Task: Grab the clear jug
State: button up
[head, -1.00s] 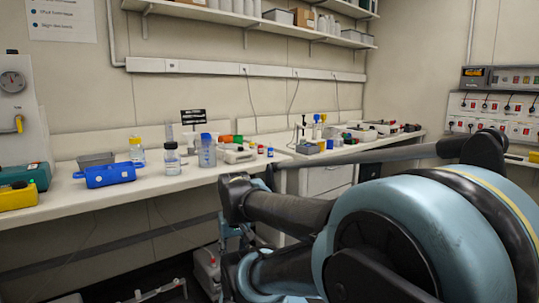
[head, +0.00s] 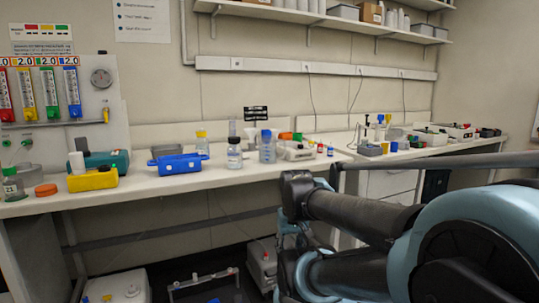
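A see-through, bluish jug (head: 267,148) stands upright on the long pale bench in the head view, near the middle of the picture. It is small in the picture, so its handle and contents cannot be made out. A clear bottle with a dark cap (head: 234,154) stands just to its left. My folded dark and blue arm fills the lower right, in front of the bench. I cannot make out my gripper's fingers, and nothing is seen held. The jug stands apart from the visible arm links.
The bench (head: 215,178) also holds a blue tray (head: 182,164), a yellow block (head: 93,179), a green-labelled bottle (head: 12,185) and a yellow-capped bottle (head: 202,144). Small coloured items stand right of the jug. A white container (head: 118,287) sits on the floor.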

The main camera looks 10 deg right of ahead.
aim_at(267, 144)
jog(key=u, duration=1.9)
jog(key=k, duration=1.25)
jog(key=z, duration=1.45)
jog(key=i, duration=1)
jog(key=u, duration=0.05)
